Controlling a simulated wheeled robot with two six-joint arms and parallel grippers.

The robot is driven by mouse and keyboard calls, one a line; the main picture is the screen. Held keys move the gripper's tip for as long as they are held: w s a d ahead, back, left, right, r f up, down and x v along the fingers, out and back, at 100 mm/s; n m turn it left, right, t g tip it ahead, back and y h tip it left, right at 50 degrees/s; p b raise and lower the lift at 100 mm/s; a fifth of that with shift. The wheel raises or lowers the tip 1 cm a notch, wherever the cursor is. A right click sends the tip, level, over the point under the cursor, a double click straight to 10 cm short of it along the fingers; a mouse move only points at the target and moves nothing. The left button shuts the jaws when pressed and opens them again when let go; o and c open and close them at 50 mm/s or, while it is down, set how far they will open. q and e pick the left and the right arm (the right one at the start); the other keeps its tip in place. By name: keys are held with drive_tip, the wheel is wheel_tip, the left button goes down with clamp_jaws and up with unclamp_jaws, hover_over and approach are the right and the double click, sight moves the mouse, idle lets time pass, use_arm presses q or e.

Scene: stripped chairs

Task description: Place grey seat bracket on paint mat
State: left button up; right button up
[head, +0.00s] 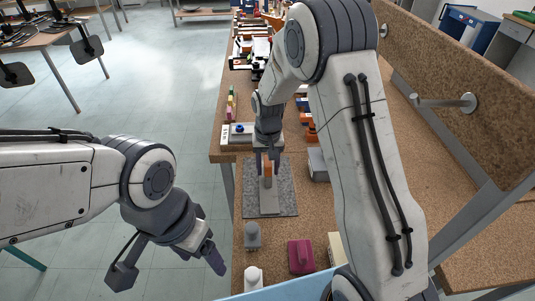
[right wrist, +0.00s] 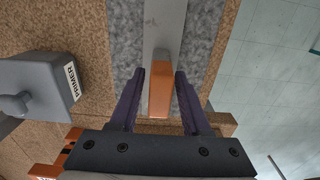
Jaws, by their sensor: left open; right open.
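The grey seat bracket (head: 268,198) lies on the dark grey paint mat (head: 287,187) on the cork-topped bench. It shows as a long grey bar (right wrist: 164,22) on the mat (right wrist: 205,35) in the right wrist view. An orange block (right wrist: 160,88) stands at its near end in that view; I cannot tell whether it is part of the bracket. My right gripper (head: 267,163) is open, with its fingers (right wrist: 160,76) on both sides of the orange block, apart from it. My left gripper (head: 168,266) is open and empty, left of the bench over the floor.
A grey container labelled PRIMER (right wrist: 42,85) stands beside the mat. A grey knobbed piece (head: 252,237), a magenta block (head: 300,256) and a white object (head: 253,276) stand nearer on the bench. Coloured items line the far bench. A cork panel (head: 460,80) rises at the right.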

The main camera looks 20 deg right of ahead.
wheel_tip(320, 180, up, 9)
drive_tip(key=shift+f+b, duration=0.2)
drive_tip(key=shift+b, duration=0.2)
drive_tip(key=s+a+r+n, duration=0.4)
drive_tip(key=s+a, duration=0.4)
drive_tip(key=s, duration=0.4)
drive_tip(key=s+a+n+y, duration=0.1)
drive_tip(key=s+n, duration=0.4)
drive_tip(key=s, duration=1.1)
drive_tip(key=shift+s+a+n, duration=0.3)
drive_tip(key=shift+s+n, duration=0.05)
drive_tip(key=shift+n, duration=0.05)
